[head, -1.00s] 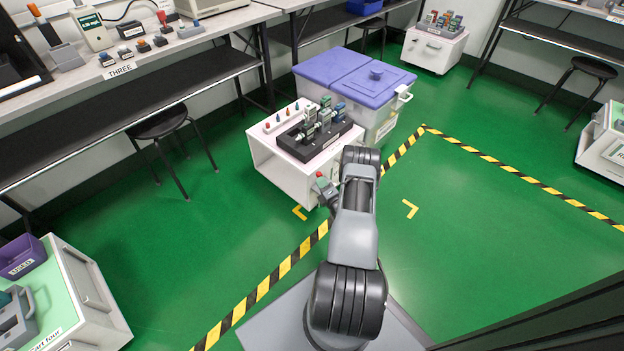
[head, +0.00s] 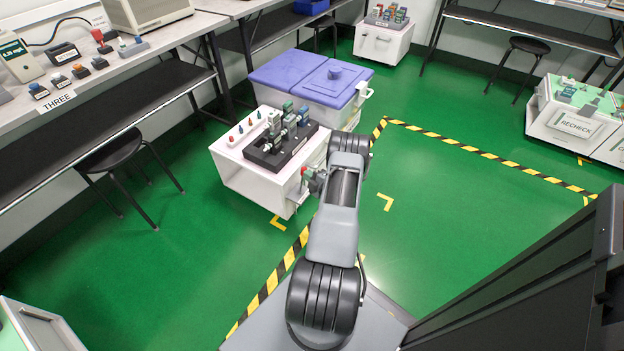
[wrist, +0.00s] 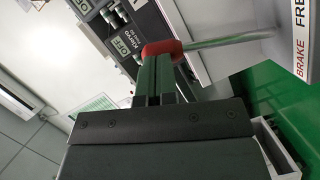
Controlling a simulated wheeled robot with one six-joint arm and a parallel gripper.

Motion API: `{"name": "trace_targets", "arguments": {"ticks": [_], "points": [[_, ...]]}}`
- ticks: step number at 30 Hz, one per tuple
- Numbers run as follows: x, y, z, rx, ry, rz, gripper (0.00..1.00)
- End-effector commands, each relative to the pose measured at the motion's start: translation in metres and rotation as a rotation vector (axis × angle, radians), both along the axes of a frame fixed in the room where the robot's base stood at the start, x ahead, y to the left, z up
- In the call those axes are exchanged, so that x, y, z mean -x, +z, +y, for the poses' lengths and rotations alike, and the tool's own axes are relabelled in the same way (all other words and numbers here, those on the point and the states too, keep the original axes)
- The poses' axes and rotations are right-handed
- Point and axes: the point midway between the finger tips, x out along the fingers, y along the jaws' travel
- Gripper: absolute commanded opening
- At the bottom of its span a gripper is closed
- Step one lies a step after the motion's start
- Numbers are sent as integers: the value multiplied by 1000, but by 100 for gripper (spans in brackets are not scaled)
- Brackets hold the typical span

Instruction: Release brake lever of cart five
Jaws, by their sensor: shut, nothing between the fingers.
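A white cart (head: 240,180) stands on the green floor, with its red-knobbed brake lever at the near right corner. In the wrist view the lever's red knob (wrist: 162,47) sits on a pale rod (wrist: 230,39), beside a label (wrist: 300,40) reading "BRAKE" and "FRE…", cut off by the frame edge. My gripper (wrist: 158,72) is shut and empty, its fingertips at the knob; I cannot tell whether they touch it. In the head view the knob (head: 303,170) shows just left of my gripper (head: 315,183), which my arm partly hides.
The cart carries a black tray (head: 262,158) of handheld testers. A bin with purple lids (head: 335,82) stands right behind it. A bench (head: 110,70) and stool (head: 105,155) are at left. Yellow-black tape (head: 290,255) marks the floor, which is open to the right.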

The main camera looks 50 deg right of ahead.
Motion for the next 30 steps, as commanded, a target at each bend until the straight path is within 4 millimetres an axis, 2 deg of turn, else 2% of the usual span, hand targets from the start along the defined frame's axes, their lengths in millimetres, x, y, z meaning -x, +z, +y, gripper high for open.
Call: {"name": "trace_targets", "arguments": {"ticks": [6,23,30], "points": [[-6,-1,-1,4,12,-2,0],[-5,-1,-2,4,11,-1,0],[4,13,13,0,12,0,0]]}}
